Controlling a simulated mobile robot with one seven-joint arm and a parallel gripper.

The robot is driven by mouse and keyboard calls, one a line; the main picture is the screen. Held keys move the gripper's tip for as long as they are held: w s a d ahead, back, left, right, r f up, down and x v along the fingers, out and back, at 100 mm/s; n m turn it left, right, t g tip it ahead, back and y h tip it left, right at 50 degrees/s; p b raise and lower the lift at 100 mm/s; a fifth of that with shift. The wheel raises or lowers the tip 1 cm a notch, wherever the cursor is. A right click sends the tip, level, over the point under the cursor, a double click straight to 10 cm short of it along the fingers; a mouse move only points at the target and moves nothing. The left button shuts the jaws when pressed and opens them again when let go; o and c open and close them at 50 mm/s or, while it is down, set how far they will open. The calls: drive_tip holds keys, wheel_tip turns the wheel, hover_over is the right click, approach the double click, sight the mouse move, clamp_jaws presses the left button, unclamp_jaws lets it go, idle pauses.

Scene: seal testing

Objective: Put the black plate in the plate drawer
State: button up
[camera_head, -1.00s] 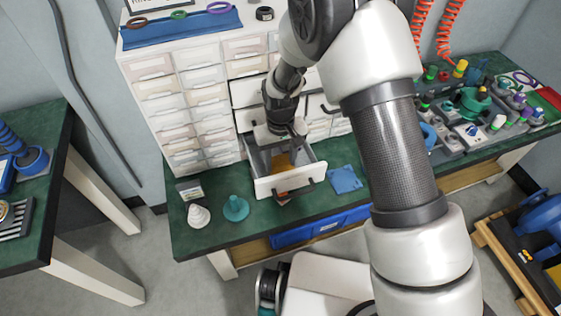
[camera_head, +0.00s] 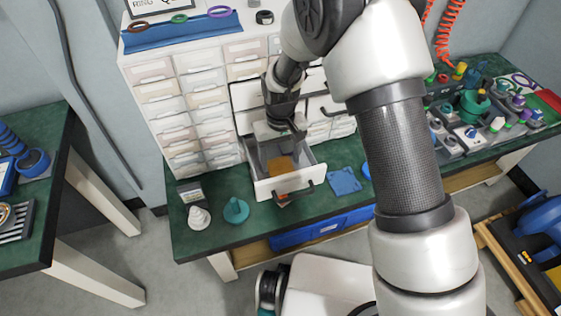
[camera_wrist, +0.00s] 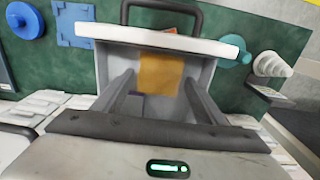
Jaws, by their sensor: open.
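A white drawer (camera_head: 288,186) stands pulled out from the cabinet. It also shows in the wrist view (camera_wrist: 210,44), its black handle at the top. An orange-brown plate (camera_wrist: 160,72) lies inside and shows in the head view too (camera_head: 281,165). A small dark bluish patch (camera_wrist: 137,103) shows deeper in the drawer; I cannot tell whether it is the black plate. No black plate is clearly visible. My gripper (camera_wrist: 160,85) is open, its two fingers apart over the drawer's interior, with nothing seen between them. In the head view it hangs above the drawer's back part.
The cabinet (camera_head: 190,95) has many small drawers; another larger drawer with a dark handle (camera_head: 318,112) sits above right. A blue square plate (camera_head: 344,181), a teal part (camera_head: 236,209) and a white cone (camera_head: 198,216) stand on the green bench. Valves and fittings crowd the right.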

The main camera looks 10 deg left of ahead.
sight(281, 168)
wheel_tip(281, 168, up, 10)
drive_tip(key=p, duration=0.1)
drive_tip(key=shift+f, duration=0.15)
drive_tip(key=s+d+r+m+t, duration=0.2)
drive_tip(key=s+d+r+m, duration=0.1)
drive_tip(key=d+r, duration=1.3)
drive_tip(key=s+d+r+m+t, duration=0.1)
drive_tip(key=s+d+r, duration=0.3)
drive_tip(key=s, duration=0.3)
drive_tip(key=s+d+r+m+t, duration=0.2)
drive_tip(key=s+d+r, duration=0.2)
drive_tip(key=s+d, duration=0.2)
drive_tip(key=shift+s+r+t, duration=0.3)
drive_tip(key=shift+s+r, duration=0.05)
drive_tip(key=shift+s, duration=0.55)
drive_tip(key=shift+d, duration=0.1)
